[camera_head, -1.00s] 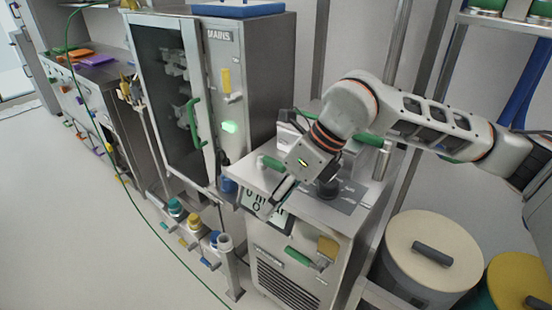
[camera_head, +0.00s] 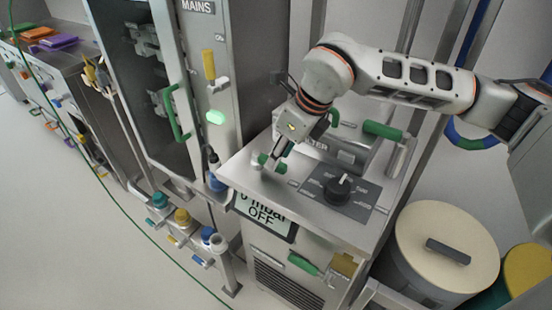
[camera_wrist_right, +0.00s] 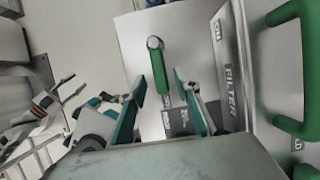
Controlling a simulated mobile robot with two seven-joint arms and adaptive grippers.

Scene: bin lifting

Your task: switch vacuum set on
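The vacuum set is a metal cabinet (camera_head: 318,222) whose tilted display (camera_head: 262,212) reads "0 mbar OFF". On its top are a green-handled lever (camera_head: 272,163) near the left side and a black knob (camera_head: 341,186) on a dark labelled plate. My right gripper (camera_head: 278,160) is right at the green lever, partly covering it. In the right wrist view my right gripper (camera_wrist_right: 158,80) has its fingers apart, one on either side of the green lever handle (camera_wrist_right: 159,72). I cannot tell whether they touch it.
A tall "MAINS" cabinet (camera_head: 232,80) with a lit green lamp (camera_head: 216,117) stands left of the set. A larger green handle (camera_head: 382,130) rises at the back of the set's top. A round lidded drum (camera_head: 450,245) stands at right.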

